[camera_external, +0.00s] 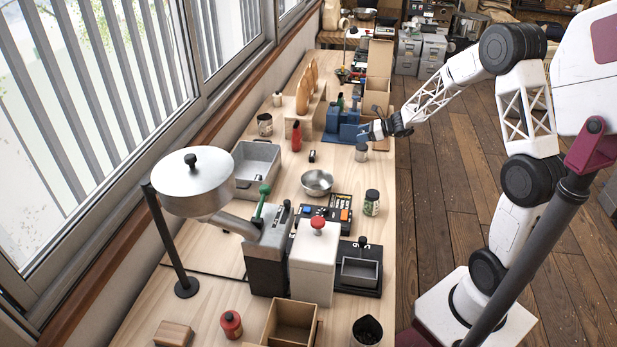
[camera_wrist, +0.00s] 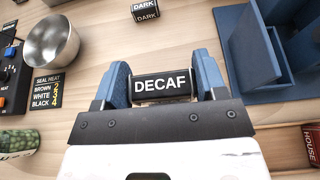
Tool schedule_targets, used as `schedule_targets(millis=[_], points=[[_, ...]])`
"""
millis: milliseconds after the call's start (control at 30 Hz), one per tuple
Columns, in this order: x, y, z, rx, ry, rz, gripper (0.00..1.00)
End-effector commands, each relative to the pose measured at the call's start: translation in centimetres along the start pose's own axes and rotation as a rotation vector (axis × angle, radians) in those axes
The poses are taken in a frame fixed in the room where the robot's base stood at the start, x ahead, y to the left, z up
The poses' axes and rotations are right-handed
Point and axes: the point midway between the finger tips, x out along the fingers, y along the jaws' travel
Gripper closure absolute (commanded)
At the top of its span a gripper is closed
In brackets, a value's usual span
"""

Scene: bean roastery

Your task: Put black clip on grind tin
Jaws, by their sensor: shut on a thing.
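My gripper (camera_external: 371,130) is above the right side of the bench, in front of the blue rack. In the wrist view, its blue fingers (camera_wrist: 162,85) are shut on a black piece lettered DECAF (camera_wrist: 162,87), which looks like the black clip.
A second black piece, lettered DARK (camera_wrist: 146,11), lies on the bench beyond the fingers. A steel bowl (camera_wrist: 52,40) and a control panel (camera_wrist: 15,70) are to its left. The blue rack (camera_wrist: 262,55) and a HOUSE-lettered piece (camera_wrist: 312,145) are right. A red bottle (camera_external: 297,135) stands further left outside.

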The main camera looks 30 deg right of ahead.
Motion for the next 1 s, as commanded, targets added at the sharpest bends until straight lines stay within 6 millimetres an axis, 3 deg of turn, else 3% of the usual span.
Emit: schedule_targets(millis=[333,833,867,1000], points=[[1.2,0.0,-2.9,0.002,0.001,0.000,0.57],[1.4,0.0,-3.4,0.001,0.001,0.000,0.57],[1.4,0.0,-3.4,0.001,0.001,0.000,0.30],[1.4,0.0,-3.4,0.001,0.001,0.000,0.09]])
